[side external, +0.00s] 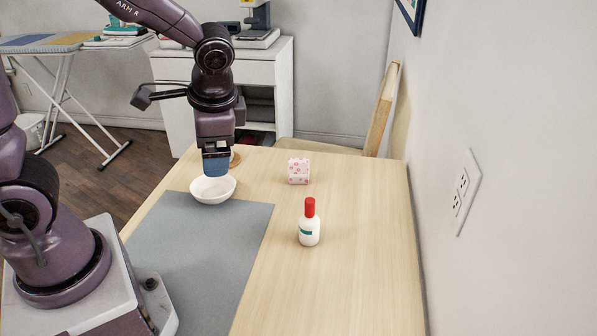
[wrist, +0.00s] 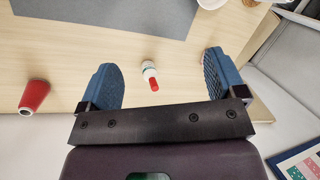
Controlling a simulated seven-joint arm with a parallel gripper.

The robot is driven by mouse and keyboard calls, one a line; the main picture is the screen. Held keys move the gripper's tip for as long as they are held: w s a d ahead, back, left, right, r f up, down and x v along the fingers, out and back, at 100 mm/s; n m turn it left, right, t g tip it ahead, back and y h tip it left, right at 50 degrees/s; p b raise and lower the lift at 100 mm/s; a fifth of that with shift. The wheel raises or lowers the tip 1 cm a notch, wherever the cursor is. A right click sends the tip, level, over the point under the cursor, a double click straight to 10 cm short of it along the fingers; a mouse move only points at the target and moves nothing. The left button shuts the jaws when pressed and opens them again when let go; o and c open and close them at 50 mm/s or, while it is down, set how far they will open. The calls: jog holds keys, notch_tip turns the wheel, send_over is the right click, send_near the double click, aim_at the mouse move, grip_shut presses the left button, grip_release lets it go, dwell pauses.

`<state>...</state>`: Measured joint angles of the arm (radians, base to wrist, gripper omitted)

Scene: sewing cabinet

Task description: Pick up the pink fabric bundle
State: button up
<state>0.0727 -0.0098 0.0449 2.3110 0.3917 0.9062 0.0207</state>
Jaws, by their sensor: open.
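The pink fabric bundle (side external: 298,171) is a small patterned pink-and-white block on the wooden table in the side external view. It stands beyond the white bottle and to the right of the bowl.
The white bottle (side external: 309,229) with a red cap stands nearer the camera than the bundle. The white bowl (side external: 213,190) sits by the grey mat (side external: 205,255). A red cone (wrist: 35,96) shows only in the wrist view.

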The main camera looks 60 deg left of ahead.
jog(key=w+a+f+m+y, duration=0.5)
jog(key=w+a+f+m, duration=0.15)
jog(key=f, duration=0.35)
jog(key=m+t+y, duration=0.3)
jog(key=m+t, duration=0.2)
jog(key=m, duration=0.6)
send_near(299, 161)
jog(key=s+a+f, duration=0.2)
jog(key=s, duration=0.1)
jog(key=s+a+f, duration=0.1)
jog(key=s+a, duration=0.1)
jog(key=shift+s+f, duration=0.2)
jog(key=shift+f, duration=0.1)
jog(key=w+m+t, duration=0.1)
jog(key=w+m, duration=0.1)
jog(key=w, duration=0.1)
jog(key=w+d+r+m+t, duration=0.1)
jog(key=shift+w+m+t, duration=0.25)
jog(key=shift+m+t, duration=0.05)
jog(key=shift+m, duration=0.05)
jog(key=shift+w+a, duration=0.1)
jog(key=shift+w, duration=0.1)
jog(key=x, duration=0.7)
jog(key=shift+w+r, duration=0.2)
jog(key=shift+w, duration=0.05)
jog(key=shift+h, duration=0.3)
jog(key=c, duration=1)
